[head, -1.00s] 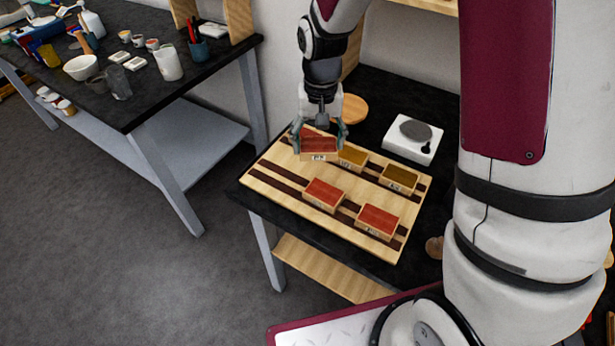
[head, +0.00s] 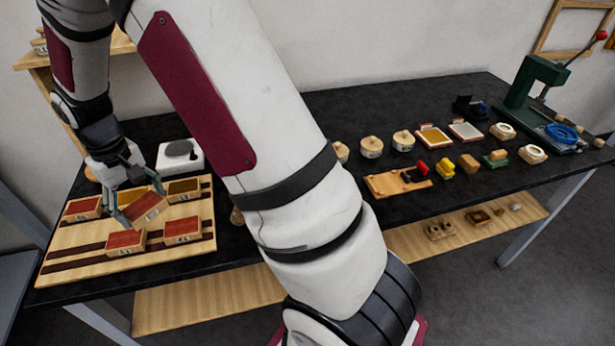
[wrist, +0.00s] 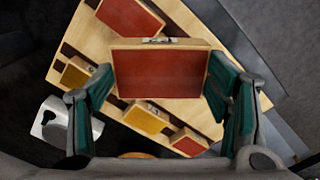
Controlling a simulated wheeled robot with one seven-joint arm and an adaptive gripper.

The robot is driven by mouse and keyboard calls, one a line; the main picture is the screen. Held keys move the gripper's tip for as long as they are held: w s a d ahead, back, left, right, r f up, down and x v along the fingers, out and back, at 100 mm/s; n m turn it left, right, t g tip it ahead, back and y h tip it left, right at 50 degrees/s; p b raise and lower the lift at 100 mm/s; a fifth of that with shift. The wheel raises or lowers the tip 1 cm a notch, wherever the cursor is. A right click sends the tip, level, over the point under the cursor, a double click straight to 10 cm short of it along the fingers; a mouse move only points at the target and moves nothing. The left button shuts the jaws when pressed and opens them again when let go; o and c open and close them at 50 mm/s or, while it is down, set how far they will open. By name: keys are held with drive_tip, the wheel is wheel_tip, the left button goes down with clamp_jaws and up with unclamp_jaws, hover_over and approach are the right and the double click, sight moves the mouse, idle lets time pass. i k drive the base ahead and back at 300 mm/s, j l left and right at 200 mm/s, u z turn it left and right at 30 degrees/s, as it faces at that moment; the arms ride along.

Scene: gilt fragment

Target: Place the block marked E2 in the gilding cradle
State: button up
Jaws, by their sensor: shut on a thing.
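My gripper (head: 138,202) is shut on a red-topped wooden block (head: 147,211), held tilted above the wooden board. The wrist view shows the block (wrist: 160,72) between my two fingers (wrist: 162,92). Its label is too small to read, so I cannot confirm E2. On the board (head: 60,266) lie other blocks: red ones at the left (head: 83,208), front (head: 125,242) and right (head: 182,230), and a yellow one (head: 185,188) behind. Another yellow block is partly hidden by my gripper. A low wooden fixture (head: 385,184) on the bench may be the gilding cradle; I cannot tell.
A white scale-like device (head: 180,156) stands behind the board. Round pots (head: 372,146), small coloured tools (head: 445,168) and a green press (head: 532,88) stand along the bench to the right. My arm hides the bench middle. The bench's right front is clear.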

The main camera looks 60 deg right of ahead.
sight(388, 183)
drive_tip(key=k+l+z, duration=0.1)
drive_tip(key=k+l, duration=0.15)
drive_tip(key=k+l+z, duration=0.15)
drive_tip(key=l, duration=0.25)
drive_tip(key=k+l+z, duration=0.1)
drive_tip(key=k+l, duration=0.15)
drive_tip(key=k+l+z, duration=0.15)
drive_tip(key=l, duration=0.3)
